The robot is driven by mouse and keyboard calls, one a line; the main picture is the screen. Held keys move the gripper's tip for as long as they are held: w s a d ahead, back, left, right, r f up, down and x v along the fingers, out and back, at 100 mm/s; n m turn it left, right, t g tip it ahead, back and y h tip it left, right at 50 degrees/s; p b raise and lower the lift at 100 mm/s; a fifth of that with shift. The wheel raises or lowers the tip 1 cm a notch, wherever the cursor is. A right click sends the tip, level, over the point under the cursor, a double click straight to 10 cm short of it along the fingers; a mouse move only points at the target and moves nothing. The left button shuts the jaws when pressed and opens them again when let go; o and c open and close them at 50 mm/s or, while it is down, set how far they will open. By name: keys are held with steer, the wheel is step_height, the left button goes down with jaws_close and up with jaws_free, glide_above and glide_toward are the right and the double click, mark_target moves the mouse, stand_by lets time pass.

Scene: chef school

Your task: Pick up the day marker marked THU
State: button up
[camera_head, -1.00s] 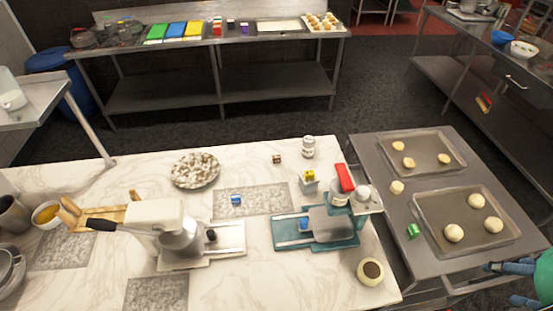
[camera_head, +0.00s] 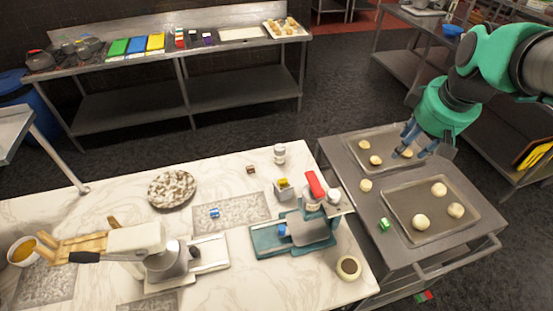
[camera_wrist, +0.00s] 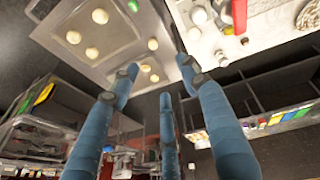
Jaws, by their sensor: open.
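Several small coloured cubes could be day markers, but no lettering is readable, so I cannot tell which is THU. In the head view, a blue cube (camera_head: 214,212) lies on the grey speckled mat. A dark brown cube (camera_head: 250,168) sits behind it, and a yellow block (camera_head: 283,182) stands near the teal scale. Another blue cube (camera_head: 281,230) is on the scale. A green cube (camera_head: 384,224) lies on the metal cart. My gripper (camera_head: 408,141) is open and empty above the rear baking tray; its blue fingers (camera_wrist: 158,82) are spread in the wrist view.
The cart (camera_head: 350,176) carries a rear tray (camera_head: 358,138) and a front tray (camera_head: 408,238) with dough balls. A back counter (camera_head: 100,68) has coloured boards. A red-green item (camera_head: 424,297) lies low beside the cart.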

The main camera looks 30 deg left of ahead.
steer(key=w+a+f+n+g+p, duration=0.1)
steer(key=w+a+f+n+p, duration=0.35)
steer(key=a, duration=0.85)
steer(key=w+a+f+n+g+p, duration=0.1)
steer(key=w+a+f+n, duration=0.5)
steer(key=a, duration=0.6)
steer(key=s+a+f+n+g+p, duration=0.1)
steer(key=a+f+n, duration=0.3)
steer(key=a+f, duration=0.6)
steer(key=s+a+f+n+g+p, duration=0.1)
steer(key=a+f+n+p, duration=0.2)
steer(key=a+f, duration=0.7)
steer(key=a+n, duration=0.1)
steer(key=a, duration=0.4)
steer(key=shift+a, duration=0.25)
steer(key=shift+s+f+n, duration=0.1)
steer(key=shift+f+n, duration=0.1)
steer(key=shift+n, duration=0.05)
steer(key=p, duration=0.2)
glide_above(250, 167)
steer(key=d, duration=0.1)
steer(key=shift+d+f, duration=0.2)
steer(key=shift+f, duration=3.85)
steer(key=shift+f, duration=0.15)
steer(key=shift+a+f+p, duration=0.25)
steer(key=shift+f, duration=1)
steer(key=shift+a+f+p, duration=0.2)
steer(key=shift+a+f, duration=0.05)
steer(key=shift+f, duration=0.95)
